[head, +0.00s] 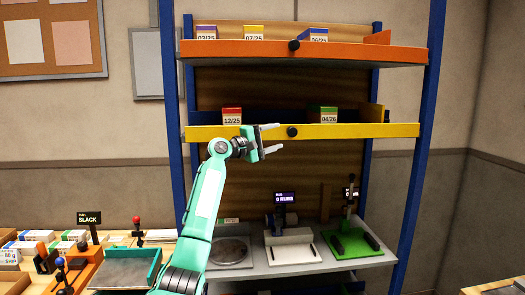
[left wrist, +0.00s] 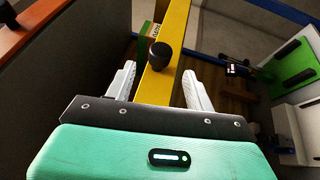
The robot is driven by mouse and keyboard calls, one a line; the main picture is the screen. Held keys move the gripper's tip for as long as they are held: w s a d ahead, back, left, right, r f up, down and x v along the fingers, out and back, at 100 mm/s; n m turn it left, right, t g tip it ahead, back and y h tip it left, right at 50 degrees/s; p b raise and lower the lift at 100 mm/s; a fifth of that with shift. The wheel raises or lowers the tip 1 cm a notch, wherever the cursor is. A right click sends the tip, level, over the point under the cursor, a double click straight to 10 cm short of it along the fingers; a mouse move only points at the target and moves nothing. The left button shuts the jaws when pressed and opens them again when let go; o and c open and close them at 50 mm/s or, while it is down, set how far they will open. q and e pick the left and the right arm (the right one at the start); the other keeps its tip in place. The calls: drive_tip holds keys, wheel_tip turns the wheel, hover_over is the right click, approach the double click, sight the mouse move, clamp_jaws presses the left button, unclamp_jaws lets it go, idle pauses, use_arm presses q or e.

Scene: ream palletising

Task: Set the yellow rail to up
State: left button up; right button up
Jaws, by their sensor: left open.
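The yellow rail (head: 352,131) runs along the front of the lower shelf, with a black knob (head: 292,132) near its middle. My left gripper (head: 275,138) is open and empty in front of the rail, just left of the knob. In the left wrist view the yellow rail (left wrist: 168,84) passes between the spread fingers of the gripper (left wrist: 158,84), and the black knob (left wrist: 160,55) stands just ahead of them. I cannot tell whether a finger touches the rail. My right gripper is not in view.
An orange rail (head: 350,54) with its own knob fronts the shelf above. Boxes marked 12/25 (head: 232,116) and 04/26 (head: 328,115) stand behind the yellow rail. Blue posts (head: 410,205) flank the rack. A grey bench (head: 255,263) below holds a green-based device (head: 352,243).

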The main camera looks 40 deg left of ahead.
use_arm(q)
drive_tip(key=shift+b+v, duration=0.7)
drive_tip(key=shift+v, duration=1.5)
